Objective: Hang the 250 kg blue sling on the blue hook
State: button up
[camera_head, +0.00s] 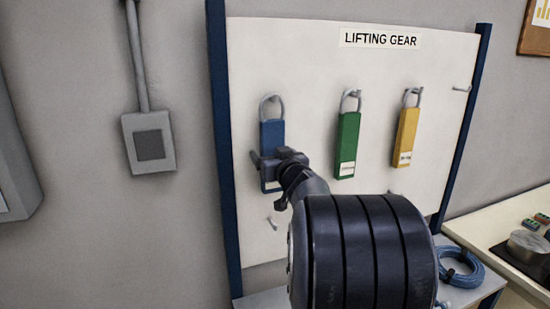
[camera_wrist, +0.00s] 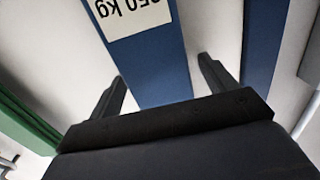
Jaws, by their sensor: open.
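The blue sling (camera_head: 272,135) hangs flat against the white board by its grey ring, on a hook at the upper left. In the wrist view its blue body (camera_wrist: 158,60) carries a white label, upside down, that appears to read 250 kg and is cut by the frame edge. My gripper (camera_head: 263,171) is at the sling's lower part and hides some of it. In the wrist view the open fingers (camera_wrist: 162,75) stand on either side of the sling, with gaps on both sides. I cannot make out which hook is the blue one.
A green sling (camera_head: 347,143) and a yellow sling (camera_head: 405,136) hang to the right. Bare hooks show at the lower left (camera_head: 272,223) and upper right (camera_head: 461,89). Blue posts (camera_head: 222,150) edge the board. A blue coil (camera_head: 462,270) lies at the lower right.

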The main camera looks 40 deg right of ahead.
aim_at(274, 146)
jog(key=c, duration=1.3)
jog(key=shift+o, duration=0.2)
jog(key=shift+r, duration=0.15)
jog(key=shift+s+a+r+p, duration=0.1)
jog(key=shift+s+r+p, duration=0.2)
jog(key=shift+r+p, duration=0.4)
jog(key=shift+s+a+r+p, duration=0.1)
jog(key=shift+s+r+p, duration=0.2)
jog(key=shift+r+p, duration=0.35)
jog(key=shift+p, duration=0.3)
jog(key=shift+s+f, duration=0.1)
jog(key=shift+p+v, duration=0.5)
jog(key=shift+v, duration=1.1)
jog(key=shift+s, duration=0.15)
